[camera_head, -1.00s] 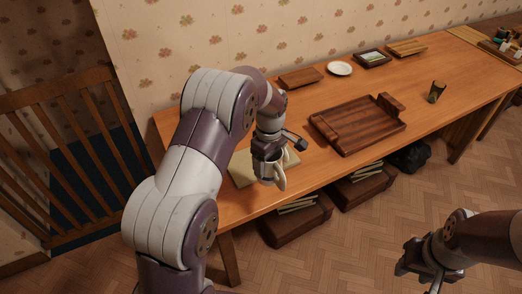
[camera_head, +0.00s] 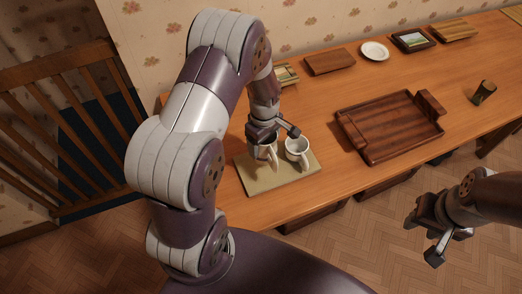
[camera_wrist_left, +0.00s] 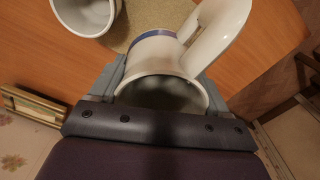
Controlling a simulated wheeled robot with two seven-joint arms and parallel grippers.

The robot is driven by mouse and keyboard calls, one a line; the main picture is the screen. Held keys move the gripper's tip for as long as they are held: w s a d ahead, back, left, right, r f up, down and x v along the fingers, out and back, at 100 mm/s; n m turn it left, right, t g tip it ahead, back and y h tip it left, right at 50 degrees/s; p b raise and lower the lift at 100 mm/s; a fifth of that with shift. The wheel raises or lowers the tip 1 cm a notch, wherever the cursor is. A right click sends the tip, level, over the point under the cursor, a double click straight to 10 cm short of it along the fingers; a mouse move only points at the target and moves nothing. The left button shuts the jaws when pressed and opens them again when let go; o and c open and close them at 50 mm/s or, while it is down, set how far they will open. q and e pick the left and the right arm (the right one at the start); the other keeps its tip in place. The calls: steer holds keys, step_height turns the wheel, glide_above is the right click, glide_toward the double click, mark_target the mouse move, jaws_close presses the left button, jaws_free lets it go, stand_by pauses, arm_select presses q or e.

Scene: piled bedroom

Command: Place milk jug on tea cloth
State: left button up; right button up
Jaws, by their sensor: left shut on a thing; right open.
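The milk jug (camera_head: 270,155) is white with a large handle. My left gripper (camera_head: 263,138) is shut on its rim from above. The left wrist view shows the jug's open mouth and blue band (camera_wrist_left: 155,36) between the fingers. The tea cloth (camera_head: 250,181) is a flat olive-beige rectangle near the table's front left edge. The jug is over the cloth's left part, roughly upright. I cannot tell whether its base touches the cloth. My right gripper (camera_head: 432,235) is open and empty, in front of the table.
A white mug (camera_head: 298,148) stands on the cloth just right of the jug; it also shows in the left wrist view (camera_wrist_left: 88,14). A wooden tray (camera_head: 390,128) lies to the right. A plate (camera_head: 375,51), frames and a dark cup (camera_head: 484,92) stand farther off.

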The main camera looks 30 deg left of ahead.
arm_select(q)
steer(key=shift+s+a+f, duration=0.3)
steer(key=shift+f, duration=0.2)
steer(key=shift+s+a+f, duration=0.25)
steer(key=shift+f, duration=0.2)
step_height(320, 180, down, 3)
steer(key=shift+s+p, duration=0.1)
steer(key=shift+p, duration=0.35)
steer(key=shift+s+d+f, duration=0.1)
steer(key=shift+f, duration=0.3)
arm_select(e)
steer(key=shift+w+a+r, duration=0.15)
steer(key=shift+w+r, duration=0.25)
steer(key=shift+r, duration=0.15)
arm_select(q)
steer(key=shift+f, duration=0.25)
steer(key=o, duration=1.6)
steer(key=shift+c, duration=0.2)
steer(key=shift+r, duration=0.1)
arm_select(e)
steer(key=shift+f, duration=0.1)
arm_select(q)
steer(key=shift+r, duration=0.1)
